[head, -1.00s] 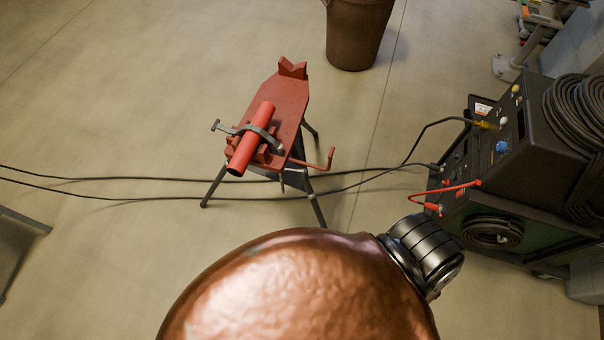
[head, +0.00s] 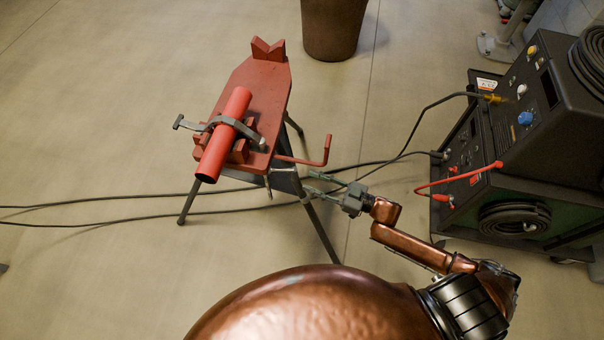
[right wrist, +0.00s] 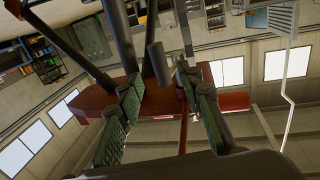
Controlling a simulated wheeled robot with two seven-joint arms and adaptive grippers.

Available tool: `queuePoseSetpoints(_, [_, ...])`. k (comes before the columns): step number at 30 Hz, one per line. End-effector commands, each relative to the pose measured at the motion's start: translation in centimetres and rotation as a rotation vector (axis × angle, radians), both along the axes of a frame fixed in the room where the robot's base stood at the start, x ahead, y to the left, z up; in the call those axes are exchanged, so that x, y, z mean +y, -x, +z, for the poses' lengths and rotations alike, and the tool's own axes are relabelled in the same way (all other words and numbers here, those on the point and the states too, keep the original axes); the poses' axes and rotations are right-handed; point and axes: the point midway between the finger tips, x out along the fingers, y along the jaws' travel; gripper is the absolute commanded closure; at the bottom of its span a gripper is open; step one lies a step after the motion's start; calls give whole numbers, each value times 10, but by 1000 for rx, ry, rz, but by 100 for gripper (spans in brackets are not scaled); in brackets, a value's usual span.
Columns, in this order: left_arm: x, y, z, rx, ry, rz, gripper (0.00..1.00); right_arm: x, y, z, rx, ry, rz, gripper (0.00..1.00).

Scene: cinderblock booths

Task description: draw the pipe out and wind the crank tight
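A red pipe (head: 224,135) lies slanted on the red top plate of a tripod pipe stand (head: 262,80). A grey clamp arm (head: 205,125) crosses over the pipe. A red L-shaped crank (head: 326,150) sticks out from the plate's right side. My right gripper (head: 308,183) is open and empty, just below the crank near a stand leg, apart from the crank. In the right wrist view, its two green-padded fingers (right wrist: 160,90) are spread, with the stand's red plate (right wrist: 150,108) beyond them. My left gripper is not in view.
A black welding machine (head: 535,120) with cables stands at the right. Black cables (head: 120,204) run along the floor under the stand. A brown bin (head: 333,30) stands at the back.

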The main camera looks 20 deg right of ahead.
Motion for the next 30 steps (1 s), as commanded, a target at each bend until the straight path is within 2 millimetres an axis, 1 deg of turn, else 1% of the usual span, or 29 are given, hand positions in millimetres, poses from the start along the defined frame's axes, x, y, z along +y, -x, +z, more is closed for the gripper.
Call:
queuePoseSetpoints(1, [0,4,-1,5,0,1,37,4,-3,1,-3,-3,3,66])
queuePoseSetpoints(7, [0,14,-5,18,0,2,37,24,-25,1,-4,-2,-1,66])
queuePoseSetpoints(12, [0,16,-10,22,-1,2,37,40,-42,0,-1,-1,-4,66])
queuePoseSetpoints(15, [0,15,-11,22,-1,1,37,46,-49,0,-1,1,-4,66])
queuePoseSetpoints(20, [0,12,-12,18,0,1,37,51,-53,0,0,1,-5,66])
queuePoseSetpoints(26, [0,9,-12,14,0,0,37,51,-54,1,0,1,-5,66])
queuePoseSetpoints(30, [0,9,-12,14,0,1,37,51,-54,1,0,1,-5,74])
